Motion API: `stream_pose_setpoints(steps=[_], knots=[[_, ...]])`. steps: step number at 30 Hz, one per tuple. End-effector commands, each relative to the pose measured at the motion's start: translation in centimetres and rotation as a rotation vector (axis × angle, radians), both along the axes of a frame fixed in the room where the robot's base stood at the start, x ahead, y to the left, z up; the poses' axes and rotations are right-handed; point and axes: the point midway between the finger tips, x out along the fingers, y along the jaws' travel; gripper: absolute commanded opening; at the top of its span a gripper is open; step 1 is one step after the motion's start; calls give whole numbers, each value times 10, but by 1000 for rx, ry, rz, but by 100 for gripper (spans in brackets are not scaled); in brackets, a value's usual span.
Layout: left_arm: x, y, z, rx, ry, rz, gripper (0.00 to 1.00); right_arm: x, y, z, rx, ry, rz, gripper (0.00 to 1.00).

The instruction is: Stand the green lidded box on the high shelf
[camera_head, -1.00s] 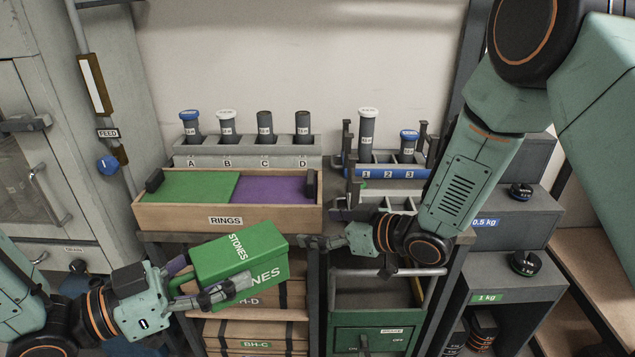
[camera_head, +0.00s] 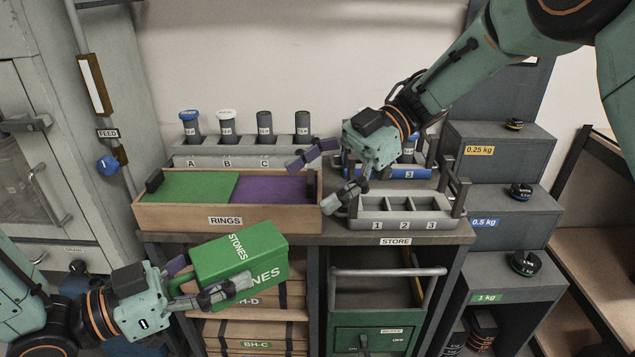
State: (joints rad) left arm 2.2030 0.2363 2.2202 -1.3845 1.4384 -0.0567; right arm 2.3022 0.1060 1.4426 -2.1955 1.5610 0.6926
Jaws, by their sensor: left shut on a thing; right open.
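The green lidded box (camera_head: 245,258), marked STONES, is in my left gripper (camera_head: 196,283) at the lower left. That gripper is shut on it and holds it tilted, in front of the shelves below the RINGS tray. My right gripper (camera_head: 318,178) is open and empty. It hangs between the purple end of the RINGS tray and the grey 1-2-3 rack, with its fingers pointing left and down. I cannot tell which surface is the high shelf.
The RINGS tray (camera_head: 170,218) and grey 1-2-3 rack (camera_head: 403,225) stand on the STORE bench (camera_head: 440,234). Behind are the A-B-C rack (camera_head: 205,161) and a blue-fronted rack (camera_head: 405,173), partly hidden by my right arm. Weight steps (camera_head: 545,225) stand right. BH-C boxes (camera_head: 255,331) fill the lower shelf.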

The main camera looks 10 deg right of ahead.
Motion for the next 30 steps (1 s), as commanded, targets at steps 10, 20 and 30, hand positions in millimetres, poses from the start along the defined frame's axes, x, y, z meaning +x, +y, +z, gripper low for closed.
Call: stream_pose_setpoints(steps=[10,20,30], knots=[[0,0,1,-1,-1,0,16,-18,12,-6,-26,88,24,84],[0,0,1,-1,-1,0,16,-38,59,-27,-28,86,23,84],[0,0,1,-1,-1,0,16,-52,94,-43,-26,84,20,84]])
